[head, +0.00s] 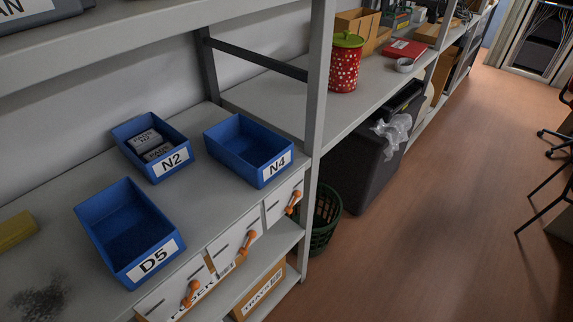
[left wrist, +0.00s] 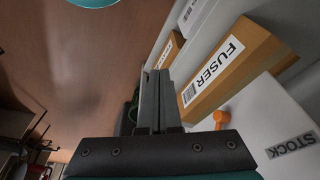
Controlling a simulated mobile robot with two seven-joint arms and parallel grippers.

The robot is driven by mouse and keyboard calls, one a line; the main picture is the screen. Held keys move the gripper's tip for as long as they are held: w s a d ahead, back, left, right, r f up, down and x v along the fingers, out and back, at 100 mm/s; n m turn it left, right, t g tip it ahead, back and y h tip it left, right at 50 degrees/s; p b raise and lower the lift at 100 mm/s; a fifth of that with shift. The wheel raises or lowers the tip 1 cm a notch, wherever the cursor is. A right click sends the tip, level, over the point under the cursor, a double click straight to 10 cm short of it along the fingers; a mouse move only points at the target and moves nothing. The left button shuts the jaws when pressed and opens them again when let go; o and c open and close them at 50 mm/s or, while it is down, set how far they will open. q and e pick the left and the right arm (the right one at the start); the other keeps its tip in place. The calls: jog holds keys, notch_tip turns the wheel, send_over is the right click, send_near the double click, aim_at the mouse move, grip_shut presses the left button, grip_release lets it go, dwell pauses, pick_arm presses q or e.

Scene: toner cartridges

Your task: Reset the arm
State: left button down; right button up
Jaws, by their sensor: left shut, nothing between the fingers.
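My left gripper (left wrist: 156,100) shows only in the left wrist view. Its two dark fingers are together with nothing between them. It is in front of the lower shelving, beside a cardboard box labelled FUSER (left wrist: 228,68) and a white panel marked STOCK (left wrist: 270,118) with an orange handle (left wrist: 222,117). I cannot tell whether the fingers touch anything. Neither of my arms shows in the head view, and my right gripper is in no view.
On the grey shelf (head: 203,222), blue bins N2 (head: 177,173), N4 (head: 262,178) and D5 (head: 133,275) stand apart; N2 holds boxes. White drawers with orange handles (head: 247,242) hang below. A green basket (head: 324,225) stands on the floor. The brown floor (head: 440,220) is open at right.

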pick_arm(q)
jog(key=s+f+g+b, duration=0.1)
jog(key=s+f, duration=0.3)
jog(key=f, duration=0.5)
jog(key=s+f, duration=0.3)
jog(key=f, duration=0.5)
jog(key=s+a+f+b, duration=0.1)
jog(key=s+a+f, duration=0.2)
jog(key=s+f, duration=0.5)
jog(key=s, duration=0.3)
jog(key=shift+g, duration=0.4)
